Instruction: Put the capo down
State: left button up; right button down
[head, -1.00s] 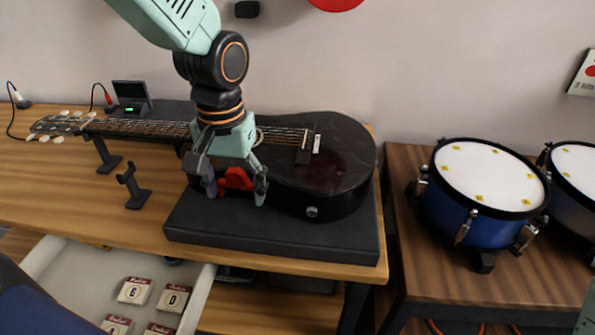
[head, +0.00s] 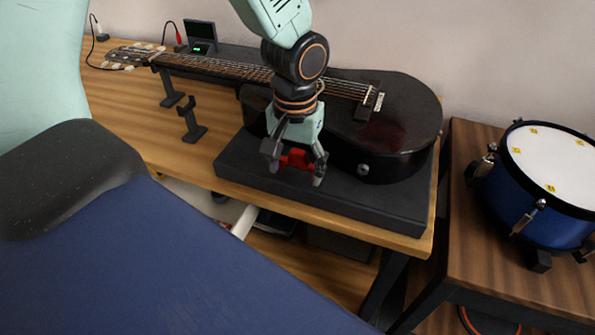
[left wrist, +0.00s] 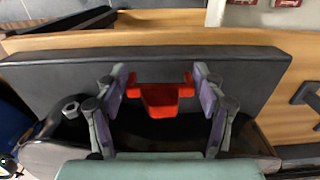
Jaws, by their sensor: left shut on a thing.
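The red capo (head: 297,158) is between the fingers of my left gripper (head: 294,172), which is shut on it. The left wrist view also shows the capo (left wrist: 162,100) between both finger pads, with the black pad (left wrist: 60,68) beneath. The gripper is at the front side of the black guitar (head: 405,115), over the black padded base (head: 390,202). I cannot tell whether the capo touches the base. My right gripper is not in view.
The guitar lies on the base on a wooden table (head: 160,140), its neck pointing left. Black stands (head: 190,122) are near the neck. A small device (head: 201,36) with a green light stands behind. A blue drum (head: 510,205) stands on a separate table at right.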

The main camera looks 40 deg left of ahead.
pick_arm(q)
jog(key=shift+a+f, duration=0.15)
jog(key=shift+f, duration=0.55)
jog(key=shift+w, duration=0.1)
jog(key=shift+w+d, duration=0.1)
jog(key=shift+d, duration=0.2)
jog(key=shift+f, duration=0.15)
jog(key=o, duration=1)
jog(key=shift+a, duration=0.2)
jog(key=shift+o, duration=1)
jog(key=shift+d, duration=0.2)
jog(key=shift+a, duration=0.1)
